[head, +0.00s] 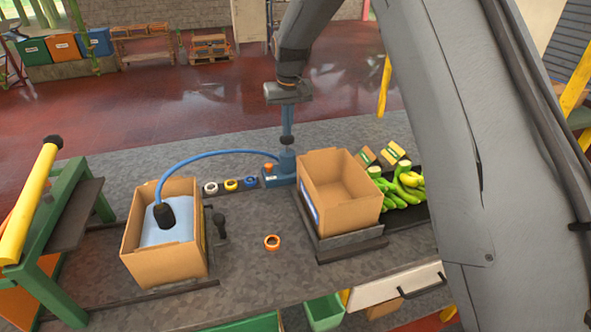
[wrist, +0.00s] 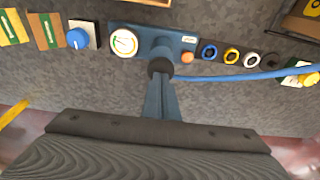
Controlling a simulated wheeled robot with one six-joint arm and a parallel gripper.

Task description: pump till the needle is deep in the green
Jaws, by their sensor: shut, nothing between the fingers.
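The blue pump (head: 283,172) stands on the grey bench with a dark round knob (head: 287,141) on top. My gripper (head: 287,130) points straight down over it, shut and empty, its tips at the knob; whether they press on it I cannot tell. In the wrist view the shut fingers (wrist: 161,85) reach the dark knob (wrist: 160,67). The round white gauge (wrist: 124,42) has a green zone and some red; its needle is too small to read. A blue hose (head: 205,156) runs from the pump to a dark nozzle (head: 164,215) on a pale blue bag (head: 163,234) in a carton.
The left carton (head: 165,263) and an empty open carton (head: 340,215) flank the bench middle. Rings (head: 231,185) lie left of the pump, an orange ring (head: 272,242) in front. Bananas (head: 400,188) lie at the right. A blue dial (wrist: 78,39) sits beside the gauge.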

